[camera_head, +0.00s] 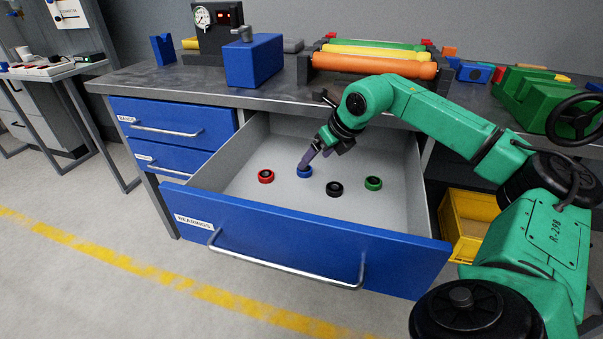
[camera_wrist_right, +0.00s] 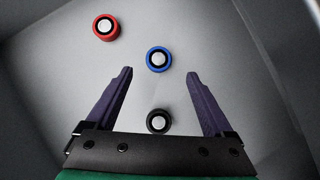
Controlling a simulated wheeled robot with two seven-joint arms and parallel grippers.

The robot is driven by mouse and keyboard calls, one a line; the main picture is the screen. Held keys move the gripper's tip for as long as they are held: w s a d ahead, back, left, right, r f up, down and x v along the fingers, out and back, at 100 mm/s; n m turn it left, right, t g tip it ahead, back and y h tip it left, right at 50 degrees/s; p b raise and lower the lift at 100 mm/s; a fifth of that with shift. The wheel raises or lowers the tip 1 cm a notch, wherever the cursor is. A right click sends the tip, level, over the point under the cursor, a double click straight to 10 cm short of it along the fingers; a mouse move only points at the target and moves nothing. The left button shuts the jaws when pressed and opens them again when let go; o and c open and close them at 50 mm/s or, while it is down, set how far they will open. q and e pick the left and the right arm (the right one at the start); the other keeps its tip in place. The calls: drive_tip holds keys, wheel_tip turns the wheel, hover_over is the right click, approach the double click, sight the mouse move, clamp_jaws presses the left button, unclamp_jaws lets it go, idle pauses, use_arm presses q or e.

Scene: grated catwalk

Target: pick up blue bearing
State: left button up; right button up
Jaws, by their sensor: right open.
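The blue bearing (camera_head: 304,172) lies flat on the bottom of the open bearings drawer (camera_head: 300,240). In the right wrist view the blue bearing (camera_wrist_right: 159,59) is a little beyond the fingertips and roughly midway between them. My right gripper (camera_head: 308,163) reaches down into the drawer just above the blue bearing and partly covers it in the head view. In the right wrist view its two purple fingers (camera_wrist_right: 160,73) are spread apart with nothing held. My left gripper is not in view.
A red bearing (camera_head: 266,176) lies left of the blue one. A black bearing (camera_head: 334,189) and a green bearing (camera_head: 373,183) lie to the right. The drawer walls surround them. A blue block (camera_head: 254,62) and orange roller (camera_head: 375,66) are on the workbench (camera_head: 150,83) above.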

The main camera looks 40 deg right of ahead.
sight(308, 171)
drive_tip(key=x, duration=0.5)
drive_tip(key=shift+w+a+f, duration=0.15)
drive_tip(key=shift+w+f, duration=0.15)
drive_tip(key=shift+f, duration=0.05)
drive_tip(key=shift+c, duration=0.7)
clamp_jaws()
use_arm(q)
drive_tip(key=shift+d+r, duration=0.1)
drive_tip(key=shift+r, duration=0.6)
